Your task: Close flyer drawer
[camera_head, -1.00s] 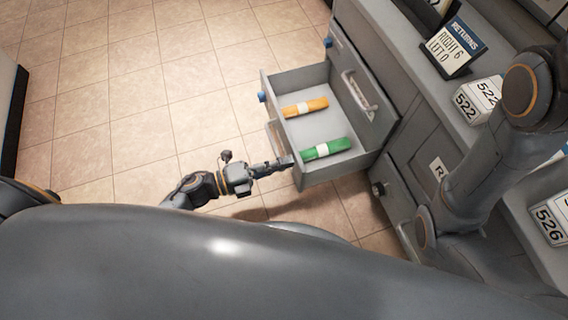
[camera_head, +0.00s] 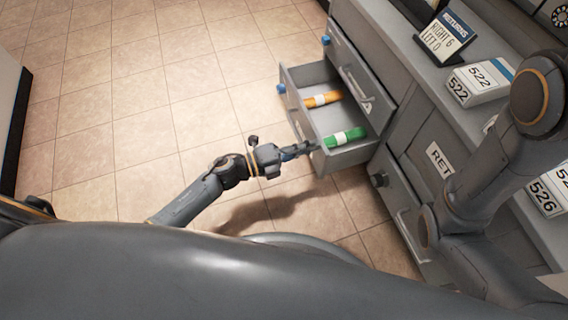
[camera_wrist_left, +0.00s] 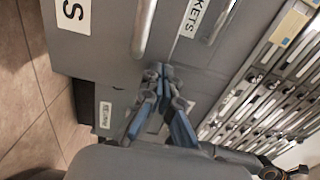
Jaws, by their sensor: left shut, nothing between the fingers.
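The open drawer (camera_head: 312,130) sticks out of the grey cabinet on the right in the head view. It holds an orange bundle (camera_head: 323,99) and a green bundle (camera_head: 344,137), each with a white band. My left gripper (camera_head: 312,147) is shut and empty, at the near end of the drawer's front. In the left wrist view its fingertips (camera_wrist_left: 160,70) are together at the lower edge of a grey front (camera_wrist_left: 105,45) with a label ending in "S". Exact contact is hard to tell. My right arm crosses the right side; its gripper is out of view.
A lower drawer with a dark knob (camera_head: 379,180) is below. Tiled floor (camera_head: 120,120) to the left is clear.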

